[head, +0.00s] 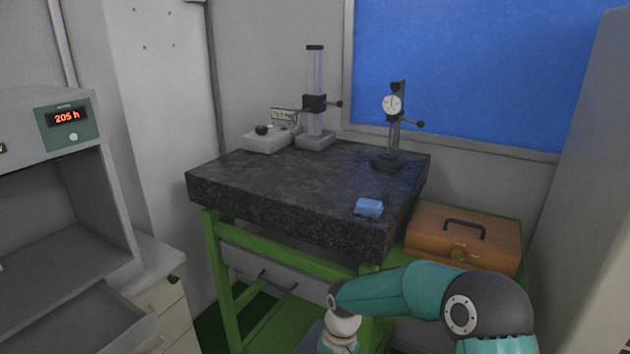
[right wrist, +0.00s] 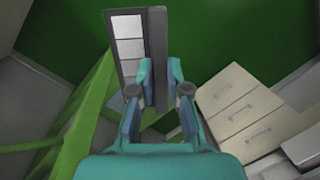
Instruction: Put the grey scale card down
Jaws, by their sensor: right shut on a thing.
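The grey scale card (right wrist: 127,48) shows in the right wrist view as an upright panel with a column of pale grey patches and a dark grey strip along its right side. My right gripper (right wrist: 160,74) is shut on the lower part of the card's dark strip. The card is held up above the green floor, touching nothing else that I can see. My left gripper is in neither view.
A dark granite table (head: 270,185) on a green frame (head: 225,265) carries a dial gauge stand (head: 392,130), a column gauge (head: 314,110) and a blue cloth (head: 368,208). Its front middle is clear. An orange case (head: 463,238) stands right. A drawer cabinet (right wrist: 240,108) is near the gripper.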

